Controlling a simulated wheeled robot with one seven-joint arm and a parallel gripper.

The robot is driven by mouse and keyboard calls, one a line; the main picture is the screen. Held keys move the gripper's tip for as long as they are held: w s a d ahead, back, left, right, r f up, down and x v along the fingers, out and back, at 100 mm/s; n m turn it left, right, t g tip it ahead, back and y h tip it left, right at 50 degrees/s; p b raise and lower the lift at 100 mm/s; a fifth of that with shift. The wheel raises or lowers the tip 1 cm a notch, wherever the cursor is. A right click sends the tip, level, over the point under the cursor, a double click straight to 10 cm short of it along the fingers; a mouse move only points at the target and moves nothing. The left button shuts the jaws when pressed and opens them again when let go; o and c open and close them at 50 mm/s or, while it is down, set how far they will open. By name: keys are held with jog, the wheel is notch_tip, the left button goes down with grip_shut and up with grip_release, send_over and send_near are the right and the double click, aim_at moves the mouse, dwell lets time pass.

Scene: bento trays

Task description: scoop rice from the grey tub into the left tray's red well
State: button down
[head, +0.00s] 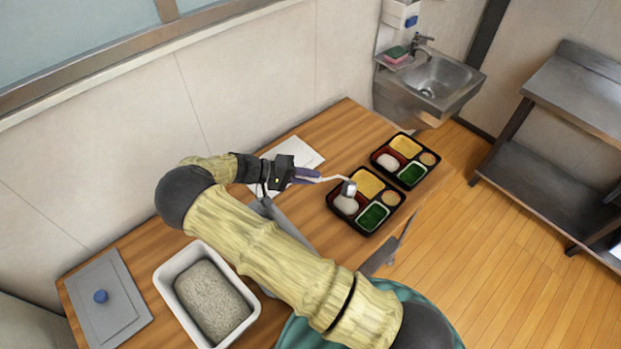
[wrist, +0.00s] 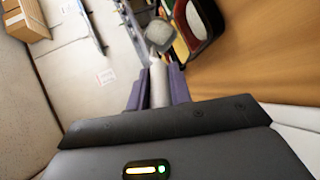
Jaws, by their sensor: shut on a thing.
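My gripper (head: 307,175) is shut on the handle of a metal scoop (head: 349,188). In the wrist view the scoop's handle (wrist: 157,85) lies between the fingers, and its bowl (wrist: 160,32) points away. The bowl is over the upper left part of the left tray (head: 365,233); I cannot tell whether it holds rice. A white mound of rice (head: 346,205) lies in that tray's red well, just below the bowl in the picture. The rice tub (head: 164,279), pale with a whitish rim, stands at the front left and holds a broad bed of rice (head: 212,300).
The right tray (head: 428,176) is behind the left one, with a white mound in its red well. A grey lid (head: 105,305) with a blue knob lies left of the tub. White paper (head: 300,150) lies behind my gripper. A sink (head: 435,80) is beyond the table.

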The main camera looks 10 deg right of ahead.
jog(key=shift+a+f+h+b, duration=0.2)
jog(key=shift+f+h+b, duration=0.1)
jog(key=shift+f+b, duration=0.2)
jog(key=shift+r, duration=0.1)
dwell(0.8)
jog(key=shift+r+p, duration=1.4)
jog(key=shift+r, duration=1.1)
